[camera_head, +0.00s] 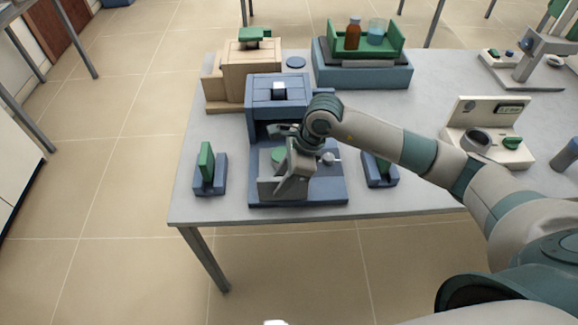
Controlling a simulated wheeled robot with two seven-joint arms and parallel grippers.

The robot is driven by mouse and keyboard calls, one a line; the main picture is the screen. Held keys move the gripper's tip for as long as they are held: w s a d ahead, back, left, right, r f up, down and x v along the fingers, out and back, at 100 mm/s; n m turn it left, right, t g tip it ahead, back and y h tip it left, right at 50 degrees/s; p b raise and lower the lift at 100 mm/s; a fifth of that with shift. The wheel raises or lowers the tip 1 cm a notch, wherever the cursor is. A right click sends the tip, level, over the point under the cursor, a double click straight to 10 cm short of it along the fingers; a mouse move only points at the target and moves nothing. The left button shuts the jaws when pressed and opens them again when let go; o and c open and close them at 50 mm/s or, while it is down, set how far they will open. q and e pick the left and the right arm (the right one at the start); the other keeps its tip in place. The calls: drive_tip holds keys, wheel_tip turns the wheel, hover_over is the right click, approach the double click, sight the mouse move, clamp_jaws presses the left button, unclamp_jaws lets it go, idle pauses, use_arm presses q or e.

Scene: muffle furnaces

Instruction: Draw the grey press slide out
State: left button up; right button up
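The blue press (279,92) stands on the grey table, with a blue base plate (325,197) reaching toward the front edge. A grey block that looks like the press slide (272,189) sits low on that base, in front of the upright body. My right arm comes in from the right, and its gripper (294,172) points down at the grey block, over or against it. The arm and gripper cover part of the slide and press opening. I cannot tell whether the fingers are closed on the slide. My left gripper is not in view.
A green tray (391,37) with bottles and a cream device (488,133) stand further right.

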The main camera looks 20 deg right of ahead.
use_arm(q)
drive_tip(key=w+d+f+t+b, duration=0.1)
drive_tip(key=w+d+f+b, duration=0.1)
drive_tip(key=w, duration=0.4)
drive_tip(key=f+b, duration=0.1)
drive_tip(key=b, duration=0.1)
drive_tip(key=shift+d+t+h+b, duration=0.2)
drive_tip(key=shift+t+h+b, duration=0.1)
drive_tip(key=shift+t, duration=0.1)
use_arm(e)
drive_tip(key=v, duration=1.7)
drive_tip(key=shift+s+r, duration=0.2)
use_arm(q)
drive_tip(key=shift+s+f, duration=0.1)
use_arm(e)
drive_tip(key=shift+s+f, duration=0.1)
